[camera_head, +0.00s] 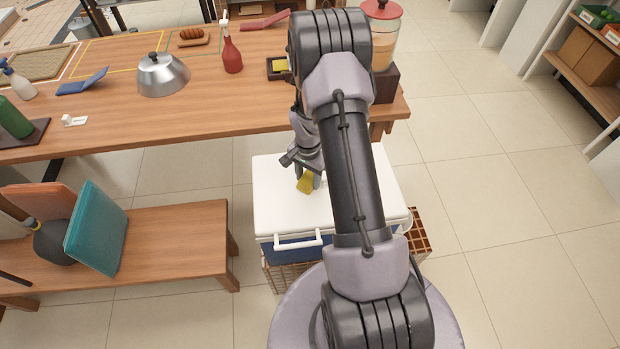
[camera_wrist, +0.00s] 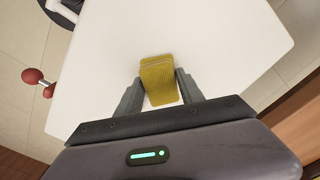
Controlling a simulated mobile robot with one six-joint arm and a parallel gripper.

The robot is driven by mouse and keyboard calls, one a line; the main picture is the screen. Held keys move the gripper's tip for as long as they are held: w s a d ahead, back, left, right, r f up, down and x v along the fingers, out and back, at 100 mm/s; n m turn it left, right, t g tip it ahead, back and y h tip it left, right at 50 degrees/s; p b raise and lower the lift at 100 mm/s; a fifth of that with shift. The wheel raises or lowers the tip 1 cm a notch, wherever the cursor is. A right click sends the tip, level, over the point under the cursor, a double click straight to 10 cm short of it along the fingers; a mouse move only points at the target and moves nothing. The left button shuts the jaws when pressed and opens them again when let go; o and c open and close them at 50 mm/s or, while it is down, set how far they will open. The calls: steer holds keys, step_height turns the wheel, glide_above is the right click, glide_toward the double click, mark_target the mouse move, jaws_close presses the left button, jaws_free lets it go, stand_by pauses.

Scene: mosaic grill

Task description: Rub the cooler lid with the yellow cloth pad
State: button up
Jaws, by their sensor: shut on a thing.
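The yellow cloth pad (camera_head: 305,184) is held in my gripper (camera_head: 308,177), just over or on the white cooler lid (camera_head: 275,205). In the wrist view the pad (camera_wrist: 158,78) sits between the two fingers of my gripper (camera_wrist: 160,88), with the white lid (camera_wrist: 215,45) spread out behind it. I cannot tell for certain whether the pad touches the lid. The cooler has a white handle (camera_head: 298,241) and a blue body below the closed lid. My arm hides the right middle part of the lid in the head view.
A wooden table (camera_head: 215,110) stands behind the cooler with a metal dome (camera_head: 162,75), a red bottle (camera_head: 231,52) and a drink dispenser (camera_head: 383,40). A low wooden bench (camera_head: 180,240) with a teal board (camera_head: 96,230) is at left. The floor at right is clear.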

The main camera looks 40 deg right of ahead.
step_height(320, 180, up, 2)
steer(key=shift+w+r+p, duration=0.1)
steer(key=shift+p, duration=0.2)
steer(key=shift+s+d+r+p, duration=0.1)
steer(key=shift+r+p, duration=0.15)
steer(key=shift+r, duration=0.1)
steer(key=shift+s+d+r+p, duration=0.1)
steer(key=shift+r+p, duration=0.15)
steer(key=shift+r, duration=0.1)
steer(key=shift+a+r+p, duration=0.1)
steer(key=shift+r+p, duration=1.2)
steer(key=shift+r, duration=0.9)
